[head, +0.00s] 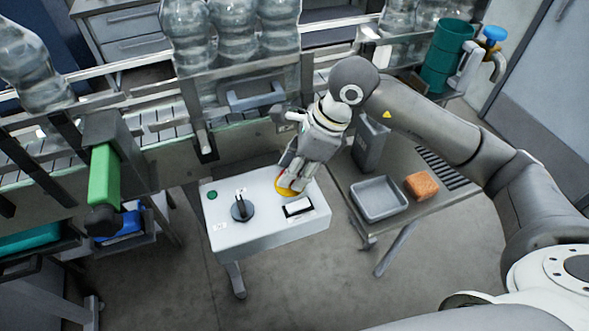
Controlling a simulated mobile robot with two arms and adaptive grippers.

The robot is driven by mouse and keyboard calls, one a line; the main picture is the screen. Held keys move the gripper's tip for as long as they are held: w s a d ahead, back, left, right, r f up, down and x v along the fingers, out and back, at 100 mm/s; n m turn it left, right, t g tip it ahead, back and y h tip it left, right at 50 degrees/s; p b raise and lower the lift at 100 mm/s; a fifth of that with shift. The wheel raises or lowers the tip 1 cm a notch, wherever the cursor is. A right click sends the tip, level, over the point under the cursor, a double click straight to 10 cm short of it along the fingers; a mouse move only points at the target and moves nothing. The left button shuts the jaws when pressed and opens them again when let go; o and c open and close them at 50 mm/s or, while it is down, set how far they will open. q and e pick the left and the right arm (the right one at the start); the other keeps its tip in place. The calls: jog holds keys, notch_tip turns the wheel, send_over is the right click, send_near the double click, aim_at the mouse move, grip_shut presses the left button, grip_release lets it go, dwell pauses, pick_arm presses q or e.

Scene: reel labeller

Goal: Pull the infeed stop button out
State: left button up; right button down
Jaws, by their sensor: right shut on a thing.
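The infeed stop button (282,192) is a red knob on a yellow surround, on the top face of a white control box (265,243). The fingers cover most of it, and only a little red shows. My right gripper (290,183) reaches down from the upper right and is shut on the button. Whether the button is pressed in or out cannot be told. My left gripper is not in the picture.
The box also carries a black rotary knob (242,209), a green button (212,195) and a white rocker switch (298,206). Behind is a conveyor with clear bottles (235,30). At right, a grey tray (379,199) and an orange-brown block (421,186) sit on a side table.

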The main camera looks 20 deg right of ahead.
jog(key=shift+r, duration=0.45)
jog(key=c, duration=1.2)
grip_release()
jog(key=shift+c, duration=0.2)
jog(key=v, duration=1.2)
